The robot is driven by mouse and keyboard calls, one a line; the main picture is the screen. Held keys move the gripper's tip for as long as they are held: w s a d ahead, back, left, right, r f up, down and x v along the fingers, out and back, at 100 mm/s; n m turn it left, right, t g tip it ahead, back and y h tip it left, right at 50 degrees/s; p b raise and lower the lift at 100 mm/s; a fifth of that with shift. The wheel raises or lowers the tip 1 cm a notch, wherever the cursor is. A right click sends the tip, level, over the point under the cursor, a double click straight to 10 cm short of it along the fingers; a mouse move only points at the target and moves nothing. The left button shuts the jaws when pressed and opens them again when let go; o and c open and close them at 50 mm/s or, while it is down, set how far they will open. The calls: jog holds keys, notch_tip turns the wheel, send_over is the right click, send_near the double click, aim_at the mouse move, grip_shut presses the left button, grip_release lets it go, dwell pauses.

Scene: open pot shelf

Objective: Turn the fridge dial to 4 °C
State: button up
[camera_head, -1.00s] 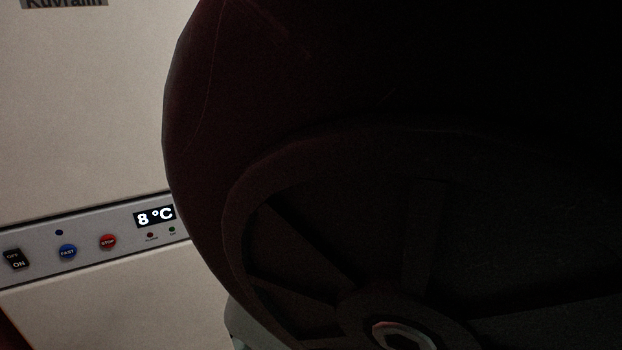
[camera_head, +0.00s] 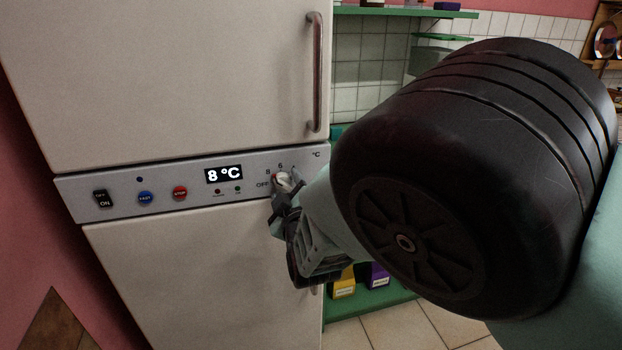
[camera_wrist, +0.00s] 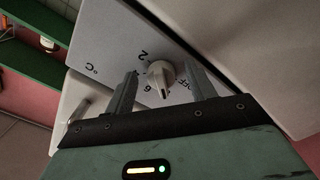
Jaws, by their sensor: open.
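The fridge (camera_head: 170,70) is white, with a grey control panel (camera_head: 120,184) across it. The display (camera_head: 223,174) reads 8 °C. The white dial (camera_head: 284,181) is at the panel's right end, partly hidden by my gripper (camera_head: 279,190). In the wrist view the dial (camera_wrist: 160,75) lies between the two open fingers of my gripper (camera_wrist: 160,85), with a gap on each side. Marks 2, 6 and OFF show around it there. In the head view marks 8, 6 and OFF show near it.
An OFF/ON switch (camera_head: 103,198), a blue FAST button (camera_head: 145,198) and a red STOP button (camera_head: 180,193) sit left of the dial. A fridge door handle (camera_head: 314,75) stands above right. Green shelves (camera_head: 400,11) are right of the fridge.

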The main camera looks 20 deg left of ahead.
jog(key=c, duration=1)
jog(key=shift+o, duration=0.2)
